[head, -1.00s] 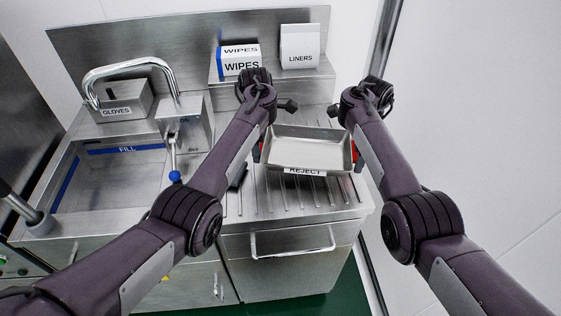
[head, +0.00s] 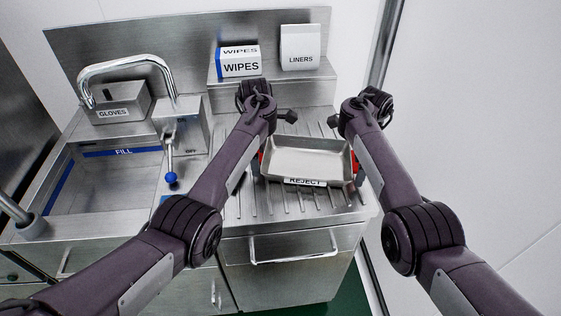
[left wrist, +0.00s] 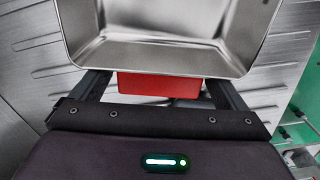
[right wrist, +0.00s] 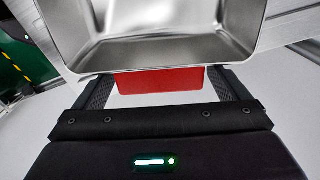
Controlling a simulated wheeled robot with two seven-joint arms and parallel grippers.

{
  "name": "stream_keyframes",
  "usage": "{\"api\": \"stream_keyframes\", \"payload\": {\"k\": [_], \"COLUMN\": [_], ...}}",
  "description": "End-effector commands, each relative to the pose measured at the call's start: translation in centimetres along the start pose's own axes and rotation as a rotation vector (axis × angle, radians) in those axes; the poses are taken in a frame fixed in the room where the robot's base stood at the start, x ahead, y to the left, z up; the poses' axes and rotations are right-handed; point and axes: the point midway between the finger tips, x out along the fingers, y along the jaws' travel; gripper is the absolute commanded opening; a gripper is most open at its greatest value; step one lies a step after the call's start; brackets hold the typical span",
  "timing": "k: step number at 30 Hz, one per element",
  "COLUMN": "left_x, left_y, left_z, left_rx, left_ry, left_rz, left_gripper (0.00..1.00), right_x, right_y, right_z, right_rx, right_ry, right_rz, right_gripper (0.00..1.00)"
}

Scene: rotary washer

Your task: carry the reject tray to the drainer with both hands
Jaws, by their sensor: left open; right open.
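The reject tray (head: 307,159) is a shallow empty metal tray with a REJECT label on its front. It appears to sit level on the ribbed drainer (head: 285,203). It also shows in the left wrist view (left wrist: 170,52) and the right wrist view (right wrist: 160,50). My left gripper (left wrist: 160,85) is open, its fingers on either side of the tray's red handle (left wrist: 160,85) at the left end. My right gripper (right wrist: 160,82) is open, its fingers on either side of the other red handle (right wrist: 160,81). In the head view my arms hide most of both grippers.
A WIPES box (head: 239,62) and a LINERS box (head: 300,47) stand on the rear shelf. The FILL basin (head: 110,180), tap (head: 125,63), GLOVES box (head: 120,104) and blue-knobbed lever (head: 171,178) are to the left. A wall (head: 470,120) is close at the right.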

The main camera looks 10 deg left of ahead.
Motion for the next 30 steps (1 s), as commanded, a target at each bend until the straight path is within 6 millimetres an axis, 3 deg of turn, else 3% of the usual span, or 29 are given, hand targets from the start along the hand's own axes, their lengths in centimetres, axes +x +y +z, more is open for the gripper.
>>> {"api": "stream_keyframes", "payload": {"k": [5, 18, 25, 30], "left_x": [-1.8, -10.4, -11.9, -12.0], "left_y": [0.1, 0.1, 0.1, 0.1], "left_z": [0.0, -0.1, -0.1, 0.0], "left_rx": [0.000, -0.001, -0.001, -0.001], "left_ry": [0.001, 0.001, 0.001, 0.000], "left_rz": [0.005, 0.003, 0.000, 0.000], "left_gripper": [0.94, 0.94, 0.94, 0.94], "right_x": [0.0, 0.0, -0.5, -3.0], "right_y": [0.0, 0.0, 0.0, -0.1], "right_z": [0.0, 0.0, 0.0, -0.1], "right_rx": [0.000, -0.001, 0.000, 0.000], "right_ry": [0.000, 0.000, 0.001, 0.002], "right_rz": [0.000, 0.000, -0.001, -0.005], "right_gripper": [0.94, 0.94, 0.94, 0.94]}}
